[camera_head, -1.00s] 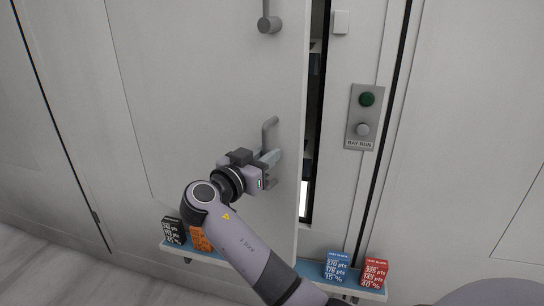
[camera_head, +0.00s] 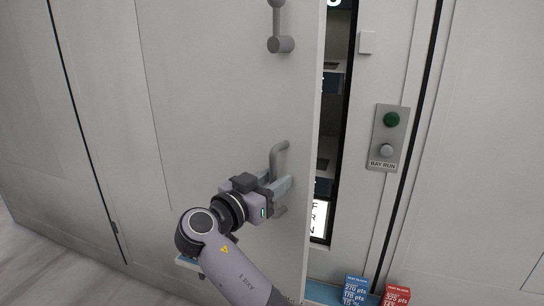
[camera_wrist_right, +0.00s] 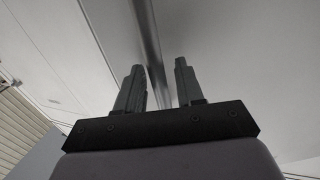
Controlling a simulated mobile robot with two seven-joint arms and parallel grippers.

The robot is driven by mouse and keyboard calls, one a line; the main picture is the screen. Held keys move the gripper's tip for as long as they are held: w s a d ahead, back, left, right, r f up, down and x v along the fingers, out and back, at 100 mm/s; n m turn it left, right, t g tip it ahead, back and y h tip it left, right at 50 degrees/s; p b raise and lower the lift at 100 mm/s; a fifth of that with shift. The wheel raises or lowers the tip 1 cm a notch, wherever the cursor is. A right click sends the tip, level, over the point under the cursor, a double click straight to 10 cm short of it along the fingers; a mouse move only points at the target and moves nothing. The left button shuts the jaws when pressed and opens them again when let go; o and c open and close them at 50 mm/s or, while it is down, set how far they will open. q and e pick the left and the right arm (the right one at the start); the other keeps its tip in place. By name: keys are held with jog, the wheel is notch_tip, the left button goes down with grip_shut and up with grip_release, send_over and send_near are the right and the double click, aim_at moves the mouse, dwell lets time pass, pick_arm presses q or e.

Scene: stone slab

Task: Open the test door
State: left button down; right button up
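The test door (camera_head: 230,110) is a pale grey panel standing ajar, with a dark gap along its right edge. Its lower handle (camera_head: 281,160) is a grey upright bar on standoffs near that edge. My right gripper (camera_head: 280,188) is at this handle, with its fingers on either side of the bar. In the right wrist view the fingers (camera_wrist_right: 160,72) are apart. The bar (camera_wrist_right: 150,45) runs between them, closer to the left finger, with space beside the right one. My left gripper is not in view.
A second handle (camera_head: 279,28) is higher on the door. Right of the gap is a frame with a button panel (camera_head: 387,138). Shelves and a lit white sign (camera_head: 319,218) show inside. A blue ledge (camera_head: 322,292) below carries a blue box (camera_head: 354,291) and a red box (camera_head: 396,296).

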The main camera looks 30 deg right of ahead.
aim_at(286, 77)
jog(key=shift+r, duration=0.1)
jog(key=shift+r, duration=0.3)
notch_tip(286, 77, up, 19)
jog(key=shift+r, duration=0.15)
jog(key=shift+c, duration=0.3)
